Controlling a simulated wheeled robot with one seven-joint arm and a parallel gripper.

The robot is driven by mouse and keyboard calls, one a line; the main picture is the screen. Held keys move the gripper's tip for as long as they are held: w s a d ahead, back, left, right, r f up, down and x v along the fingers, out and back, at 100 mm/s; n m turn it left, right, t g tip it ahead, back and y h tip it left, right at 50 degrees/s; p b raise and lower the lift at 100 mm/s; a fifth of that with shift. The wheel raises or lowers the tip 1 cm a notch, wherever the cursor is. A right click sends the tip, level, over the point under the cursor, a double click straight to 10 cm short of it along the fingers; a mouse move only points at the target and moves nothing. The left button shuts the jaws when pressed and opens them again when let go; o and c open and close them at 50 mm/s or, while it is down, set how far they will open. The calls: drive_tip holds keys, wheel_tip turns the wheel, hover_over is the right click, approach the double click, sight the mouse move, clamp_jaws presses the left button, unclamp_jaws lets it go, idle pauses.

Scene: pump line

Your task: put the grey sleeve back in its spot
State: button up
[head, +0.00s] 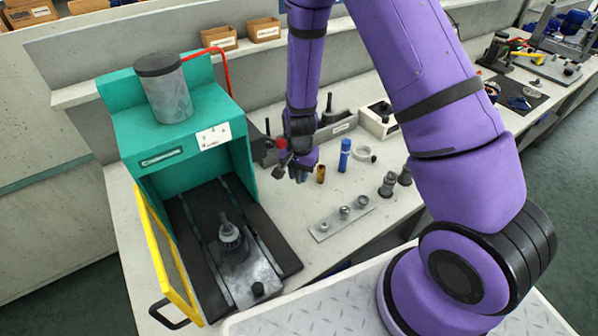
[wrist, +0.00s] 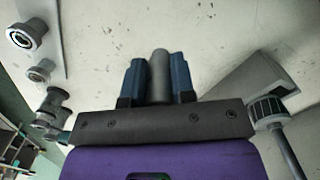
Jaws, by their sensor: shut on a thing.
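My gripper (wrist: 158,78) is shut on a grey sleeve (wrist: 160,72), a plain grey cylinder between the two blue fingers in the wrist view. In the head view my gripper (head: 300,172) hangs over the bench behind the brass sleeve, and the grey sleeve cannot be made out there. A light strip (head: 325,232) with several grey fittings lies in front on the bench; fittings also show at left in the wrist view (wrist: 41,71). I cannot tell which place is the sleeve's spot.
A brass sleeve (head: 321,174), a blue cylinder (head: 345,157), a white ring (head: 364,153) and dark grey fittings (head: 387,185) stand close to the right. A green press (head: 175,140) with an open yellow guard (head: 165,250) is at left. A labelled grey holder (head: 338,130) is behind.

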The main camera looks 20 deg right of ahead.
sight(299, 193)
drive_tip(key=shift+f, duration=2)
drive_tip(key=shift+f, duration=0.4)
drive_tip(key=o, duration=1)
drive_tip(key=shift+o, duration=0.2)
drive_tip(key=shift+r, duration=3.05)
